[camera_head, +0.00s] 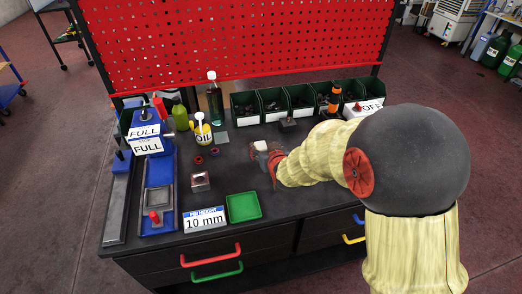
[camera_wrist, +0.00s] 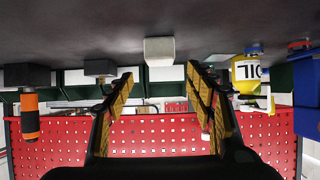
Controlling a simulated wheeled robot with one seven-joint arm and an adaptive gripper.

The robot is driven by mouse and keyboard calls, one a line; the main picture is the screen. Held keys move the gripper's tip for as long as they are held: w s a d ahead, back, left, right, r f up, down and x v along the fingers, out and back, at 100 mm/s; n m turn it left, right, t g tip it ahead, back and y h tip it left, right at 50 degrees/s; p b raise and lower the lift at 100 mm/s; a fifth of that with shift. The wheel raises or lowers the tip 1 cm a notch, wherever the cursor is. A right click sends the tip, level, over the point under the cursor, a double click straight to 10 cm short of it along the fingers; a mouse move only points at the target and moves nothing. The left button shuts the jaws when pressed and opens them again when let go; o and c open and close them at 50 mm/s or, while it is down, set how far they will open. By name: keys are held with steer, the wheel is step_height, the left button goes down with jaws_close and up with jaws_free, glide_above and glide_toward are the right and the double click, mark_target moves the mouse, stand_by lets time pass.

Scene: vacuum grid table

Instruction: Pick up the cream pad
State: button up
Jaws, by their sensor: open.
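The cream pad (camera_wrist: 159,50) is a small pale block on the dark bench top. In the wrist view, which is upside down, it shows just beyond and between the fingertips of my gripper (camera_wrist: 160,80). The gripper is open and its two fingers stand apart, with nothing between them. In the head view the pad (camera_head: 260,146) is a small whitish spot just left of my gripper (camera_head: 271,160), partly hidden by it. I cannot tell from this view whether they touch.
A green tray (camera_head: 243,207) and a "10 mm" sign (camera_head: 204,219) lie nearer the front edge. A yellow oil bottle (camera_head: 202,131) stands to the left. Dark green bins (camera_head: 273,104) line the back, below the red pegboard (camera_head: 235,40). An orange-and-black tool (camera_head: 334,97) stands at right.

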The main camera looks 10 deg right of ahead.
mark_target(261, 146)
steer(key=w+f+b, duration=0.1)
steer(key=w+f, duration=0.1)
steer(key=shift+w+f+b, duration=0.35)
steer(key=shift+f, duration=0.05)
steer(key=shift+w+f, duration=0.1)
steer(key=shift+w, duration=0.5)
steer(key=shift+c, duration=0.2)
steer(key=c, duration=1.1)
